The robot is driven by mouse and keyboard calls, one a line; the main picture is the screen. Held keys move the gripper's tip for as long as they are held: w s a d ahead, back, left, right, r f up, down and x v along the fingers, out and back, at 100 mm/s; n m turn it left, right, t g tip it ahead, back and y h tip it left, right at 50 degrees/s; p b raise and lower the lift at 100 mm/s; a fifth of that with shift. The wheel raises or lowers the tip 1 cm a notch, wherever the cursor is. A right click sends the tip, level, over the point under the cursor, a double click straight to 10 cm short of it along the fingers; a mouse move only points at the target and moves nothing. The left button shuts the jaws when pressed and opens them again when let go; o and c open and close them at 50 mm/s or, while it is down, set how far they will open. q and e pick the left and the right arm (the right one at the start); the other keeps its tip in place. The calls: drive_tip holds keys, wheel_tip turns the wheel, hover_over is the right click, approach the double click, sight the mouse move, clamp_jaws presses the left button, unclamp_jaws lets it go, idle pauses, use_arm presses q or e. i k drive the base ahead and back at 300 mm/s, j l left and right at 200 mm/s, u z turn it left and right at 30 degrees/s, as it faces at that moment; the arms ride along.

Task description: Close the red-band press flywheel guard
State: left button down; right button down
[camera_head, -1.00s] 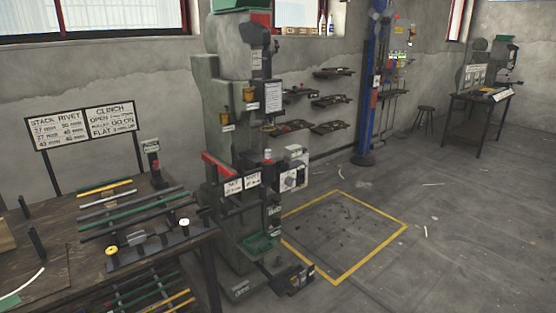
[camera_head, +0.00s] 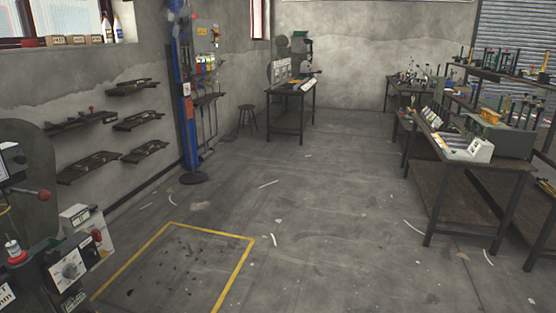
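Part of a grey press (camera_head: 28,190) stands at the left edge of the head view, cut off by the frame. A lever with a red knob (camera_head: 43,194) sticks out from it. A white control box with a dial (camera_head: 70,268) sits low on its right side. The press top is out of view, and no red band or flywheel guard can be made out on the visible part. Another small machine (camera_head: 301,47) stands far back behind a table, too small to read for a band. Neither of my grippers is in view.
A yellow floor outline (camera_head: 212,232) lies right of the press. Open grey floor (camera_head: 320,220) with scraps fills the middle. Wall shelves (camera_head: 140,120) and a blue column (camera_head: 186,90) stand at left. A workbench (camera_head: 465,185) with tools stands at right; a stool (camera_head: 247,118) is at the back.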

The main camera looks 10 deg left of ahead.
sight(41, 220)
drive_tip(key=i+u, duration=0.1)
drive_tip(key=i, duration=0.55)
drive_tip(key=i+l+u, duration=0.1)
drive_tip(key=i, duration=0.55)
drive_tip(key=i+l+u, duration=0.1)
drive_tip(key=i+l, duration=0.15)
drive_tip(key=i, duration=0.35)
drive_tip(key=i+j+u, duration=0.2)
drive_tip(key=i+u, duration=0.15)
drive_tip(key=i, duration=0.25)
drive_tip(key=i+j+u, duration=0.1)
drive_tip(key=i+u, duration=0.25)
drive_tip(key=i, duration=0.2)
drive_tip(key=i+l+u, duration=0.1)
drive_tip(key=i+u, duration=0.3)
drive_tip(key=i, duration=0.2)
drive_tip(key=i+l+u, duration=0.35)
drive_tip(key=i, duration=0.25)
